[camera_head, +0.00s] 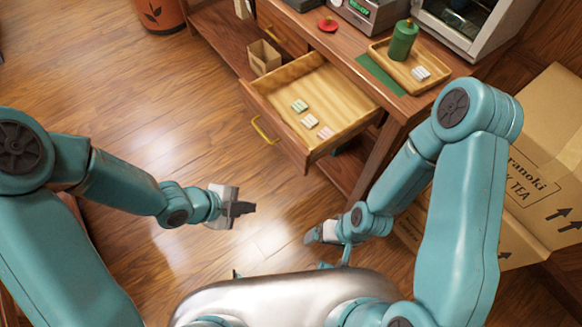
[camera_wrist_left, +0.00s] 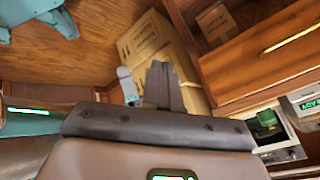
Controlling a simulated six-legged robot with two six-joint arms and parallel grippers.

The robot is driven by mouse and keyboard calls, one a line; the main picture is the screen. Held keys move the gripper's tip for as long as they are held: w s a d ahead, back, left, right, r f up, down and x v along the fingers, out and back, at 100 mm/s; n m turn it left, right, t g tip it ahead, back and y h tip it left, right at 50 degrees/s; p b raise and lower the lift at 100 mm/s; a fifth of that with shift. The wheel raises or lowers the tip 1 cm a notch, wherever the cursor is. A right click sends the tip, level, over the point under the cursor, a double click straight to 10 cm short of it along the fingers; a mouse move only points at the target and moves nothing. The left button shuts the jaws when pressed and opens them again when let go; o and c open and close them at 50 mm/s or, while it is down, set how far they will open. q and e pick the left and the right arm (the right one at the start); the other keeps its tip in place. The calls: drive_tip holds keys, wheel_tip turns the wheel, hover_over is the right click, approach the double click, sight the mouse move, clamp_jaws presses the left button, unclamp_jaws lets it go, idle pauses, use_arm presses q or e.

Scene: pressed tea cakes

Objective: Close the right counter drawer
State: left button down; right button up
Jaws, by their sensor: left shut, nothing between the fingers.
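The right counter drawer (camera_head: 272,125) stands pulled out from the wooden counter in the head view, its brass handle (camera_head: 262,130) facing the lower left. Several small wrapped pieces (camera_head: 309,121) lie inside it. My left gripper (camera_head: 245,208) is shut and empty, in front of and below the drawer front, apart from it. Its fingers also show in the left wrist view (camera_wrist_left: 162,85), where a wooden drawer front (camera_wrist_left: 255,65) with a brass handle is at the upper right. My right gripper (camera_head: 312,236) is low, below the drawer; its fingers are too small to read.
A wooden tray (camera_head: 441,76) with a green canister (camera_head: 402,40) stands on the counter. A small open box (camera_head: 264,57) sits left of the drawer. A large cardboard box (camera_head: 545,150) is at the right. Floor left of the drawer is clear.

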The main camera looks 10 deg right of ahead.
use_arm(q)
drive_tip(key=w+d+r+m+t+b, duration=0.2)
drive_tip(key=w+r+m+b, duration=0.2)
drive_tip(key=r+m, duration=0.25)
drive_tip(key=h+b, duration=0.1)
drive_tip(key=b, duration=0.4)
approach(301, 166)
drive_tip(key=shift+m, duration=0.45)
drive_tip(key=x, duration=0.4)
drive_tip(key=shift+f, duration=0.5)
drive_tip(key=shift+w+d, duration=0.3)
drive_tip(key=shift+d, duration=0.3)
use_arm(e)
wheel_tip(301, 166, down, 11)
drive_tip(key=shift+r, duration=0.2)
